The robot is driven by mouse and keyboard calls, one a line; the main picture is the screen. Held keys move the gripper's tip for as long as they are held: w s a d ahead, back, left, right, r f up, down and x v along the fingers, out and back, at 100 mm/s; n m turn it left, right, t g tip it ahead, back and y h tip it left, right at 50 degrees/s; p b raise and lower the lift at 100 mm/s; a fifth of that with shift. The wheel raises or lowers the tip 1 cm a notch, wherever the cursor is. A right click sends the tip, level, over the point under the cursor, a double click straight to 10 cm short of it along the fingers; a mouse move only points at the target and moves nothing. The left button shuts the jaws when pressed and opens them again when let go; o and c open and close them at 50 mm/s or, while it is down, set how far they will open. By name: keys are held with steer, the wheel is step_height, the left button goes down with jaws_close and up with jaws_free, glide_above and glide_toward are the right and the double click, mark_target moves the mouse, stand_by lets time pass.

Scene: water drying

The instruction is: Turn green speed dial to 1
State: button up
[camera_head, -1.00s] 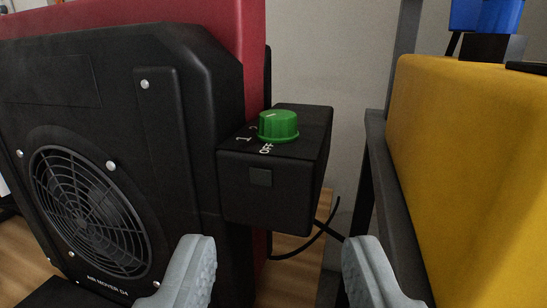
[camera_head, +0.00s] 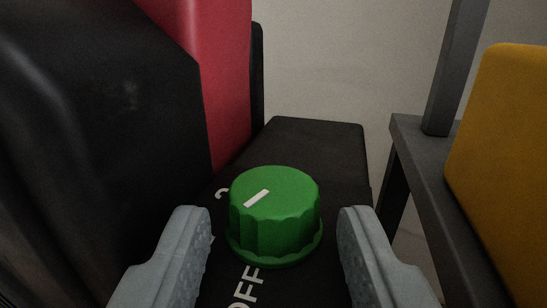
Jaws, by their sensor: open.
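The green speed dial (camera_head: 277,212) sits on top of a black control box (camera_head: 320,150) on the side of the red and black air mover. A white mark on the dial's top points toward the lower left. Under it, "OFF" is printed on the box at the front, and part of another marking shows at the dial's left; the "1" is mostly hidden by my left finger. My gripper (camera_head: 274,236) is open, with one grey finger on each side of the dial. Gaps show between the dial and both fingers.
The black and red air mover housing (camera_head: 225,80) rises close on the left. On the right, a yellow object (camera_head: 505,150) rests on a dark metal frame (camera_head: 420,140). A pale wall is behind the box.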

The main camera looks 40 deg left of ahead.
steer(key=shift+x, duration=1.2)
steer(key=shift+c, duration=0.2)
steer(key=c, duration=0.7)
steer(key=shift+o, duration=0.2)
steer(key=shift+a+m+t+h, duration=0.25)
steer(key=shift+m+t+h, duration=0.65)
steer(key=shift+h, duration=0.5)
steer(key=shift+s+m+t+h, duration=0.1)
steer(key=shift+m+t+h, duration=0.4)
steer(key=shift+m+h, duration=1)
steer(key=shift+h, duration=0.4)
steer(key=o, duration=0.7)
